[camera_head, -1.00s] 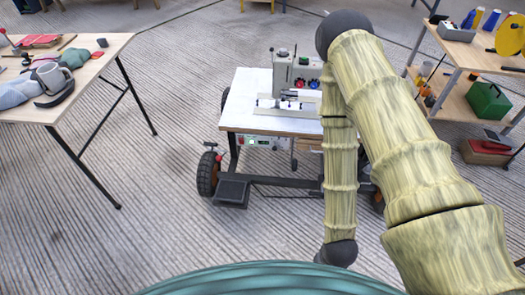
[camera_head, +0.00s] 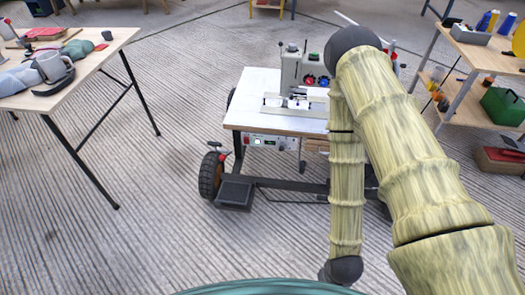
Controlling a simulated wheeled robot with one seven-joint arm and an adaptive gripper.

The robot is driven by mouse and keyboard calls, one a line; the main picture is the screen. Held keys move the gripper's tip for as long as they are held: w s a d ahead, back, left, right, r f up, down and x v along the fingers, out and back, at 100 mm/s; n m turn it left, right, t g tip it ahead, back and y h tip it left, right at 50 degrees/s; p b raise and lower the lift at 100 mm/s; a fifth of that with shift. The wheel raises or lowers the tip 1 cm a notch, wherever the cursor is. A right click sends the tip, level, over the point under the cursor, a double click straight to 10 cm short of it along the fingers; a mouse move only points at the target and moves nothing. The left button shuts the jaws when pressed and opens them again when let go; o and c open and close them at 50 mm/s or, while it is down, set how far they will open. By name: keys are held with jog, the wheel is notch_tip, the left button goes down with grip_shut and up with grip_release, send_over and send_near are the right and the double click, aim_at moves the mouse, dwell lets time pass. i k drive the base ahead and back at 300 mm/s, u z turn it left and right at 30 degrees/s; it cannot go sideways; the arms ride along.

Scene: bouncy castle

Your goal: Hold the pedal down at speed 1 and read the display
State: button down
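The sewing machine (camera_head: 305,66) stands on a white-topped wheeled table (camera_head: 255,100). A flat black pedal (camera_head: 235,191) sits low at the table's front left, beside a wheel, with nothing seen on it. A control box (camera_head: 272,142) hangs under the table's front edge. It bears a small lit display (camera_head: 258,142), whose characters are too small to read. Red and blue knobs (camera_head: 316,81) show on the machine; I cannot tell their settings. My arm crosses the right side of the table and hides part of it. My gripper is not in view.
A wooden table (camera_head: 90,70) with a mug and cloths stands at left. A shelf unit (camera_head: 450,90) with spools and a green box (camera_head: 503,106) stands at right. The ribbed floor (camera_head: 150,220) in front and left of the pedal is clear.

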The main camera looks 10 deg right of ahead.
aim_at(231, 192)
jog(key=k, duration=1.3)
jog(key=u, duration=0.85)
jog(key=i, duration=1.9)
jog(key=z, duration=0.8)
